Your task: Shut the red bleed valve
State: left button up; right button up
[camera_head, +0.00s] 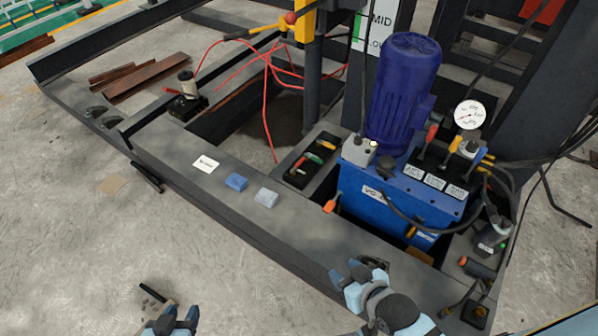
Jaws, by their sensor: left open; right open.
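The blue hydraulic unit (375,190) with its dark blue motor (404,90) stands on the grey frame at the right. A red-handled lever (431,134) stands upright on its top beside a yellow lever (455,144). An orange-red handle (330,206) sticks out low at the unit's left side. I cannot tell which of these is the bleed valve. My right gripper (362,276) is open and empty over the frame's front edge, below and in front of the unit. My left gripper (178,318) is open over the concrete floor at the bottom, far from the unit.
A blue block (236,182), a grey block (266,197) and a white card (205,164) lie on the frame beam. A black tray (312,160) with coloured items sits left of the unit. Black hoses and cables run along its right. Floor at the lower left is mostly clear.

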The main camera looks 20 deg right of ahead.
aim_at(301, 161)
jog(key=i+j, duration=0.3)
jog(key=j, duration=0.15)
jog(key=i+j, duration=0.45)
jog(key=i, duration=0.15)
